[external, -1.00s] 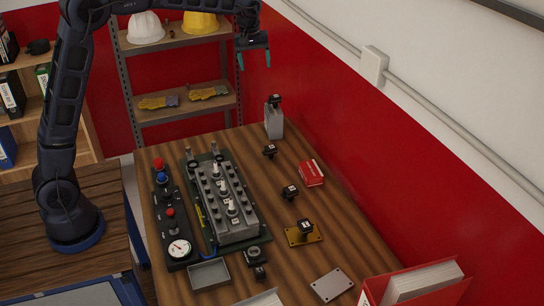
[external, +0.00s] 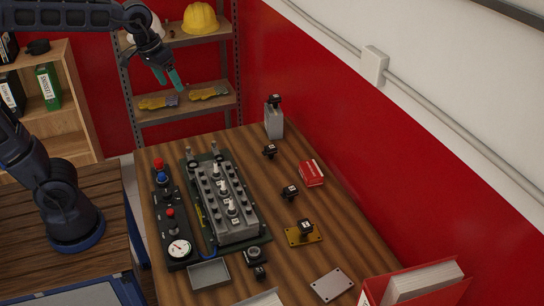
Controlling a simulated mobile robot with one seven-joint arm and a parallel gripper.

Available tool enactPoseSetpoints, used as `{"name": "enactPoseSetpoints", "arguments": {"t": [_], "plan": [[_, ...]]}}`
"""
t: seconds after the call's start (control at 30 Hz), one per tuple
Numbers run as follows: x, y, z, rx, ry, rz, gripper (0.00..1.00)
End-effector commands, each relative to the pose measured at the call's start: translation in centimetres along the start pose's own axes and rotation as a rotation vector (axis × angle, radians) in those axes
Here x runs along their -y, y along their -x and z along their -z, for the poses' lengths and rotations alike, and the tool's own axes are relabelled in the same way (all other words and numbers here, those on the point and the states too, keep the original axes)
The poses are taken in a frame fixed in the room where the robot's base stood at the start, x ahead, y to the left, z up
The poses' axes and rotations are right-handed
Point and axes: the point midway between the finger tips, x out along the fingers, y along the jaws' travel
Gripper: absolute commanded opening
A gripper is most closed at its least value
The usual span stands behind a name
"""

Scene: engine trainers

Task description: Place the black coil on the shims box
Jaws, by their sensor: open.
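Several small black coils are on the wooden table. One coil (external: 270,151) stands at the far part, and another coil (external: 290,192) is near the middle. One coil (external: 306,226) sits on a yellow plate, one coil (external: 275,100) is on top of a grey block, and one coil (external: 260,272) is near the front. A small red box with a white side (external: 311,173) lies to the right of the middle coils; its label is too small to read. Its top is bare. My gripper (external: 168,77) is open and empty, high up in front of the shelves, apart from all coils.
An engine block (external: 228,205) with upright plugs fills the table's left part, beside a control panel (external: 170,215) with a gauge. A grey tray (external: 208,274), a flat metal plate (external: 332,284) and a large red binder (external: 415,285) are in front. The red wall borders the right.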

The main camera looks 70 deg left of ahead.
Motion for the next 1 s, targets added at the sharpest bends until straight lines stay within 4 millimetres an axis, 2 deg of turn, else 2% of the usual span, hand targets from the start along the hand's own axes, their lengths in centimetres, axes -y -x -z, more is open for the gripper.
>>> {"name": "enactPoseSetpoints", "arguments": {"t": [0.03, 0.3, 0.5, 0.7, 1.0], "plan": [[0.3, 0.3, -1.9, -0.010, -0.038, -0.005, 0.73], [2.0, -0.2, -10.9, -0.056, -0.255, -0.019, 0.73], [3.3, -1.4, -15.7, -0.085, -0.381, -0.023, 0.73], [4.0, -2.1, -17.7, -0.095, -0.436, -0.023, 0.73], [4.0, -2.2, -17.8, -0.096, -0.440, -0.023, 0.73]]}}
